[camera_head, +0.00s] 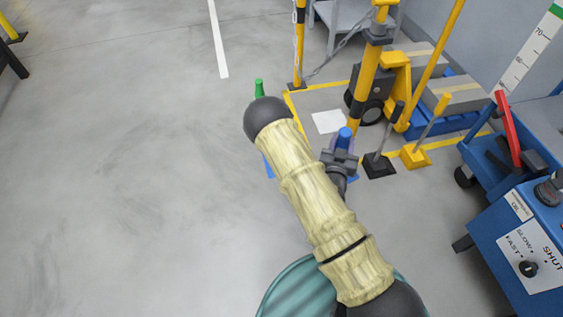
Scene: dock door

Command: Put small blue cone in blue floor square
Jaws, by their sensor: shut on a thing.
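The small blue cone (345,138) is upright between the jaws of my gripper (341,157), with its rounded top showing above them. My gripper is shut on it. The cone's lower part is hidden by the jaws. Blue floor marking, which looks like the blue floor square (268,167), shows as a sliver left of my arm. Another bit of blue shows just right of the gripper. My arm hides most of the area between them. I cannot tell how high the cone is above the floor.
A green cone (259,89) stands beyond my arm's elbow. A white floor square (328,121) lies inside yellow tape. Black (379,165) and yellow (414,157) blocks with upright handles stand close right of the gripper. A yellow-black post (366,75), pallet jack and blue cart crowd the right. Left floor is clear.

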